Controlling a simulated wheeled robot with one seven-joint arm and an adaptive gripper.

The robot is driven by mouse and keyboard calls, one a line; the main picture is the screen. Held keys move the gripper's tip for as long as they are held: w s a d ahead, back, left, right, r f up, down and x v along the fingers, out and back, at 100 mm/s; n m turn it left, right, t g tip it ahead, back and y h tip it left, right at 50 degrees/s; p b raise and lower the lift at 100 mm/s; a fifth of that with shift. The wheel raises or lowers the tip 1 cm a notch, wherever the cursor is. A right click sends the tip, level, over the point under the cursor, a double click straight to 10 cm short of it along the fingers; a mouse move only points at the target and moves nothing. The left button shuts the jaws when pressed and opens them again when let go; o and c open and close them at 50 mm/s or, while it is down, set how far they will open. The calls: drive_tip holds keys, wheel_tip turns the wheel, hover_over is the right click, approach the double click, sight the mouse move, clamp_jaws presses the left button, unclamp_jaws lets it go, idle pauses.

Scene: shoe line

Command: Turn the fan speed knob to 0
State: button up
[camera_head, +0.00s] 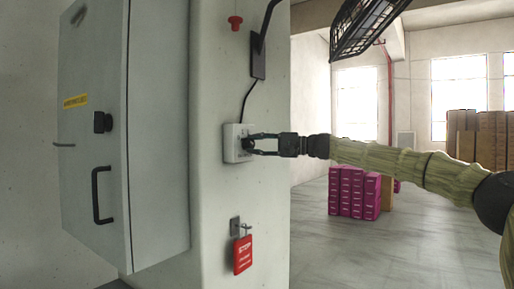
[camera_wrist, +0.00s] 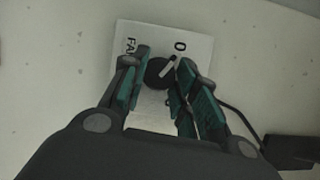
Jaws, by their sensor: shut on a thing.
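The fan speed control is a white box (camera_head: 231,143) on the face of the pillar, with a black cable running up from it. In the wrist view its light plate (camera_wrist: 195,45) shows the letters "FA" and a "0". The round black knob (camera_wrist: 160,70) has a pale pointer line, slanting up and to the right towards the "0". My gripper (camera_head: 252,144) reaches in from the right and is shut on the knob. In the wrist view the gripper's fingers (camera_wrist: 160,85) stand on either side of the knob. Other markings on the plate are hidden by the fingers.
A grey cabinet (camera_head: 150,130) with a black handle stands left of the pillar. A red tag (camera_head: 243,254) hangs below the control, and a red button (camera_head: 235,22) sits above. Pink boxes (camera_head: 354,192) stand on the floor behind my arm.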

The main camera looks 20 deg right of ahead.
drive_tip(key=shift+r+n, duration=0.1)
drive_tip(key=shift+n, duration=0.3)
drive_tip(key=o, duration=1)
drive_tip(key=shift+d, duration=0.1)
drive_tip(key=v, duration=1.2)
drive_tip(key=shift+r, duration=0.1)
